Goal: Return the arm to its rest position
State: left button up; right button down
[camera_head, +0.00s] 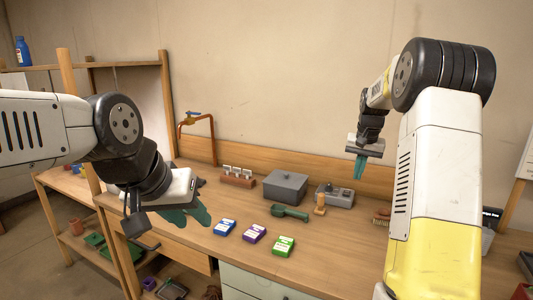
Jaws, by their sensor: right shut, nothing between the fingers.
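My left gripper (188,216) is at the left over the front left part of the counter, its teal fingers pointing down and partly hidden by its own wrist. I cannot tell whether it is open or shut. My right gripper (360,167) hangs in the air at the upper right, in front of the back wall. Its teal fingers are shut with nothing between them and point down. My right arm (440,170) rises at the right and hides part of the counter.
A wooden counter (340,255) bears blue (225,228), purple (254,234) and green (283,246) packets, a dark green scoop-like tool (289,212), a grey lidded box (285,186) and a grey device (336,196). A shelf unit (165,110) and copper tap (212,125) stand at the left.

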jog(key=s+a+r+n+t+y, duration=0.1)
jog(key=s+a+r, duration=0.4)
jog(key=s, duration=0.3)
jog(key=s+a+r+n+t, duration=0.1)
jog(key=s+a+r, duration=0.35)
jog(key=s, duration=0.35)
jog(key=s+a+f+n, duration=0.1)
jog(key=s+a, duration=0.2)
jog(key=s, duration=0.6)
jog(key=s+a+f+n+t+y, duration=0.1)
jog(key=s+a, duration=0.2)
jog(key=s, duration=0.6)
jog(key=shift+s+a+f+n+t, duration=0.15)
jog(key=shift+a+f+n+t, duration=0.15)
jog(key=shift+f+n, duration=0.1)
